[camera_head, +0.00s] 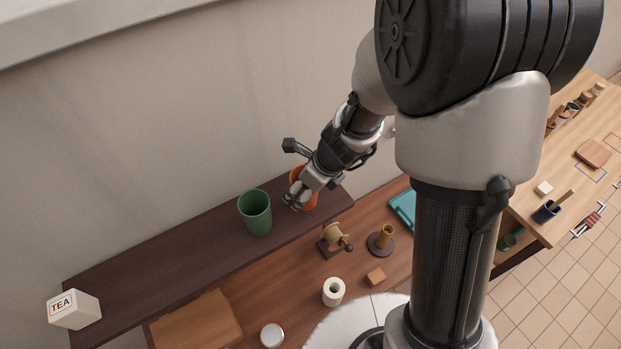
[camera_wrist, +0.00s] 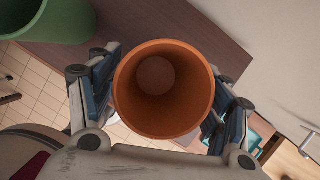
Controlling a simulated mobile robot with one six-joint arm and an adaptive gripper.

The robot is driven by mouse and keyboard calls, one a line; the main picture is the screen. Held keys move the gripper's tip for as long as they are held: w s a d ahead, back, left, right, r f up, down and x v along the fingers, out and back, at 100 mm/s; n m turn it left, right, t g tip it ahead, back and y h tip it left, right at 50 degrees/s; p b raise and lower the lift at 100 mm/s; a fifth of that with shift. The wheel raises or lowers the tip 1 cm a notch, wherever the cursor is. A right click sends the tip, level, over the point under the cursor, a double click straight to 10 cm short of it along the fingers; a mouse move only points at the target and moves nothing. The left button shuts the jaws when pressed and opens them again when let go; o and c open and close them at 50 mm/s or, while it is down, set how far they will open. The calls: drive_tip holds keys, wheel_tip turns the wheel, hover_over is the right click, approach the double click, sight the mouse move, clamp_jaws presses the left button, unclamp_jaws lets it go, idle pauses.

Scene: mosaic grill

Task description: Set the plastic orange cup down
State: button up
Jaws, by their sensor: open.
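The orange plastic cup (camera_head: 309,199) stands upright on the dark shelf (camera_head: 166,246), near its right end, partly hidden behind my gripper in the head view. In the wrist view I look down into the open mouth of the orange cup (camera_wrist: 163,90), which is empty. My gripper (camera_head: 296,199) is open, and its fingers lie on either side of the cup. In the wrist view my gripper (camera_wrist: 163,100) has one finger left and one right of the cup. Whether the pads touch the cup cannot be told.
A green cup (camera_head: 256,213) stands on the shelf left of the orange cup. A white TEA box (camera_head: 74,310) sits at the shelf's left end. A lower wooden counter (camera_head: 295,275) holds a paper roll (camera_head: 333,291) and small wooden items. The shelf between box and green cup is clear.

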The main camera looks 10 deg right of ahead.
drive_tip(key=s+d+r+n+p, duration=0.1)
drive_tip(key=s+r+n+p, duration=0.15)
drive_tip(key=r, duration=0.55)
drive_tip(key=s+d+r+n+p, duration=0.1)
drive_tip(key=s+d+r+n, duration=0.15)
drive_tip(key=r, duration=0.55)
drive_tip(key=s+d+r+n+h, duration=0.1)
drive_tip(key=s+r+n, duration=0.4)
drive_tip(key=n, duration=0.6)
drive_tip(key=s+d+r+n+t+h, duration=0.1)
drive_tip(key=s+d+r+n+h, duration=0.1)
drive_tip(key=s+n, duration=0.8)
wheel_tip(320, 180, up, 3)
drive_tip(key=shift+s+d+f+n, duration=0.1)
drive_tip(key=shift+s+d+n, duration=0.2)
drive_tip(key=shift+d+n, duration=0.35)
drive_tip(key=shift+d, duration=0.1)
